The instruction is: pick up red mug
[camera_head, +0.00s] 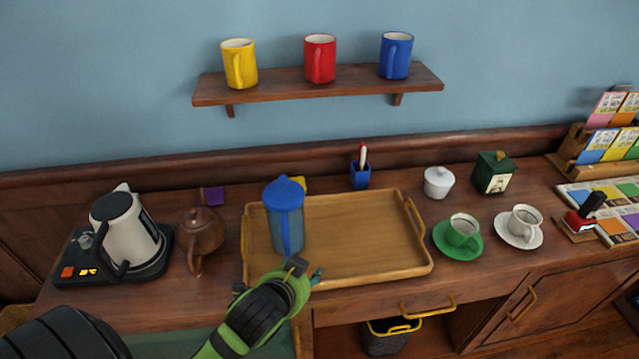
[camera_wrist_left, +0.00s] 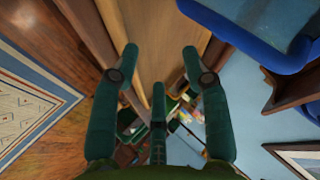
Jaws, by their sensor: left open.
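The red mug (camera_head: 320,62) stands upright on the wall shelf (camera_head: 290,88), between a yellow mug (camera_head: 239,66) on its left and a blue mug (camera_head: 396,58) on its right. Its handle faces the front. My left gripper (camera_head: 306,271) is at the front edge of the wooden tray, well below the shelf and far from the red mug. In the left wrist view its green fingers (camera_wrist_left: 160,55) are spread with nothing between them. I cannot make out the red mug in that view. My right gripper is not in view.
A blue-lidded pitcher (camera_head: 286,222) stands on the tray (camera_head: 375,265), just beyond my left gripper; it looms close at upper right in the wrist view (camera_wrist_left: 255,28). A kettle (camera_head: 127,232) and brown teapot (camera_head: 203,232) are left. Cups, a sugar bowl (camera_head: 438,182) and pen holder (camera_head: 360,176) are right and behind.

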